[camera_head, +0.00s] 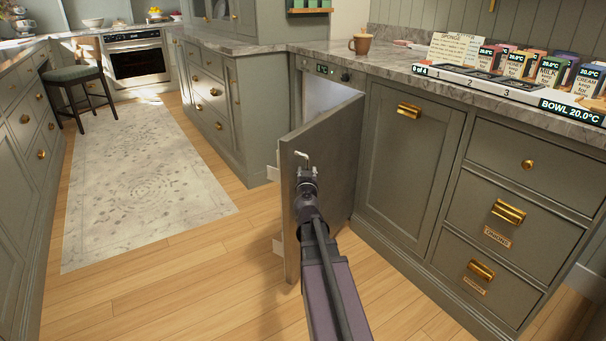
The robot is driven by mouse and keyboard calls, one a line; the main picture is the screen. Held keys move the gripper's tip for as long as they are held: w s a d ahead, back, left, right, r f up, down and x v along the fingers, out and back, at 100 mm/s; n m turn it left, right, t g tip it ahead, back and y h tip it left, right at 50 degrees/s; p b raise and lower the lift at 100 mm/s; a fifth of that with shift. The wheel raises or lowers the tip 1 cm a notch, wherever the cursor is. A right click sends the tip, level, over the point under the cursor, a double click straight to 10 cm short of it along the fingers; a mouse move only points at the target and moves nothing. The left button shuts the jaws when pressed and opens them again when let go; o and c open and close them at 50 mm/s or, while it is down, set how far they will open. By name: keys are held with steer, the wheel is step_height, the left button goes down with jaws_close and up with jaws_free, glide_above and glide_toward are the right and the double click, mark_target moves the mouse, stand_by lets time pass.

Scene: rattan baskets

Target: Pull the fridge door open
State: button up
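The fridge door (336,145) is a grey panel under the counter, standing partly open and swung out from the cabinet front. A pale interior (322,95) shows through the gap above and behind it. White pieces stick out past the door's left edge. A small metal handle (302,155) sits near the top of the door's outer edge. My gripper (306,172) is right at this handle, with my arm reaching up from the bottom of the view. The fingers are too small and overlapped to tell whether they are closed on the handle.
Drawers and a cabinet door (408,150) lie right of the fridge. The counter above holds a brown mug (361,44) and a labelled tray (490,84) with several small packs. Wooden floor (190,285) is clear to the left, with a rug (145,190) and a stool (75,76) beyond.

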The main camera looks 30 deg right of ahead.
steer(key=shift+a, duration=0.2)
steer(key=shift+s, duration=0.1)
steer(key=v, duration=0.7)
steer(key=shift+a, duration=0.15)
steer(key=shift+s+a+g, duration=0.1)
steer(key=shift+g, duration=0.2)
stand_by(0.6)
